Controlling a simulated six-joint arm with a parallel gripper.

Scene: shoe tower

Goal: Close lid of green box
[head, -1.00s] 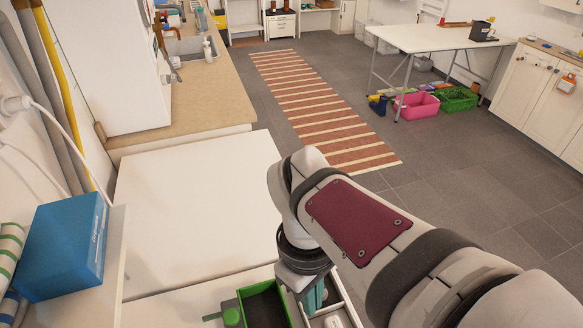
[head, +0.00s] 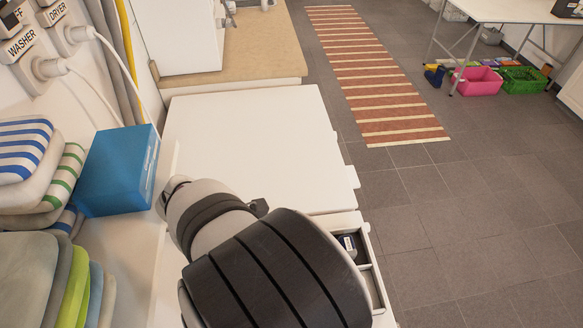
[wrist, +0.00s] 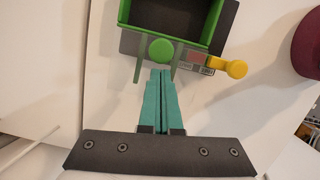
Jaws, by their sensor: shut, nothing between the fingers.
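In the wrist view the green box (wrist: 122,12) is at the top, with green walls around a dark interior. A round green knob (wrist: 160,50) sits at its near side, between two thin green bars. I cannot tell which part is the lid. My gripper (wrist: 162,74) has its teal fingers pressed together and empty. Their tips point at the green knob and appear just short of it; I cannot tell whether they touch. In the head view my arm hides both the gripper and the green box.
A yellow knob (wrist: 237,69) sticks out right of the box. In the head view a blue box (head: 118,172) and striped cushions (head: 22,150) are at left. A white surface (head: 250,140) is clear. A divided white tray (head: 376,290) is right of my arm.

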